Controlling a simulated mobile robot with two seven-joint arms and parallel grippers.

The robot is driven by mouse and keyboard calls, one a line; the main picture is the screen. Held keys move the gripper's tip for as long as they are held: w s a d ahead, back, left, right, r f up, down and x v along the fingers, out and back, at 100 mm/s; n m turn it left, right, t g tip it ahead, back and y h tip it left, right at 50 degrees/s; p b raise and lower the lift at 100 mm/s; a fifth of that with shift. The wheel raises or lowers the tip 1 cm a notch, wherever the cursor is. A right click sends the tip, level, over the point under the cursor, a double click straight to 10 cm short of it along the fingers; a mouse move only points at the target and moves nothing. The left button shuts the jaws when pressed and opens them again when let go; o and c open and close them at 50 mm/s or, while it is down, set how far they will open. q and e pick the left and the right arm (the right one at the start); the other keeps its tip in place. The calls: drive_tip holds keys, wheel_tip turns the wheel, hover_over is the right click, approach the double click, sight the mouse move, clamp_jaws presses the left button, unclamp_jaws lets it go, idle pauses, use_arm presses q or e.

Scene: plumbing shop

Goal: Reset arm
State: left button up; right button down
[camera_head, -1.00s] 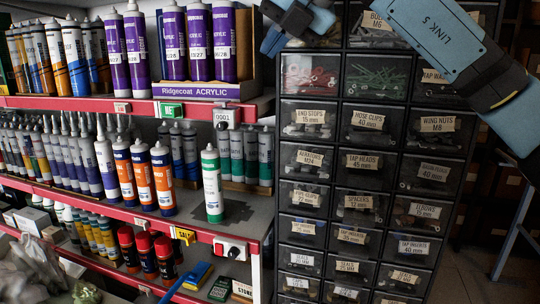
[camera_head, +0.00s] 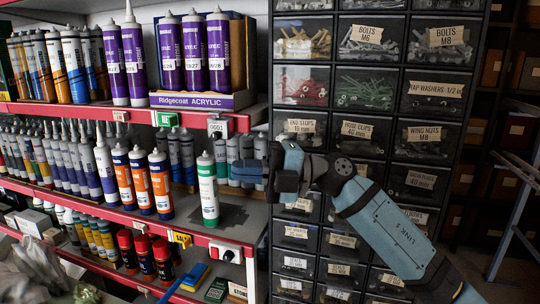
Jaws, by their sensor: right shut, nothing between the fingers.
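My right arm comes in from the lower right in the head view, in front of the drawer cabinet (camera_head: 350,127). Its right gripper (camera_head: 243,171) points left, toward the shelf, and is shut with nothing held. The gripper and wrist hide parts of several drawers and of the tubes behind. My left gripper is not in view.
The red-edged shelf (camera_head: 117,215) holds rows of sealant tubes, with orange-labelled ones (camera_head: 160,184) left of the white tube. Purple tubes (camera_head: 219,50) stand on the upper shelf. A ladder-like blue frame (camera_head: 513,220) stands at the right. Open floor shows at the lower right.

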drive_tip(key=s+d+f+m+t+h+p, duration=0.1)
drive_tip(key=d+f+m+t+h, duration=0.1)
drive_tip(key=d+f+m+t, duration=0.45)
drive_tip(key=d+f+m+t+h+p, duration=0.1)
drive_tip(key=d+f+m+t+h, duration=0.2)
drive_tip(key=f+m+t, duration=0.65)
drive_tip(key=s+d+f+m+t+h+p, duration=0.15)
drive_tip(key=d+f+m+t, duration=0.3)
drive_tip(key=f+m, duration=0.6)
drive_tip(key=s+d+f+m+g+h, duration=0.3)
drive_tip(key=s+d+f+m+h, duration=0.1)
drive_tip(key=s+f, duration=0.7)
drive_tip(key=s+d+f+m+g+h+p, duration=0.1)
drive_tip(key=s+d+f+m+g+h, duration=0.2)
drive_tip(key=s+f, duration=0.8)
wheel_tip(320, 180, down, 2)
drive_tip(key=d+g+h, duration=0.1)
drive_tip(key=d+h, duration=0.1)
drive_tip(key=d, duration=0.1)
drive_tip(key=shift+m, duration=0.35)
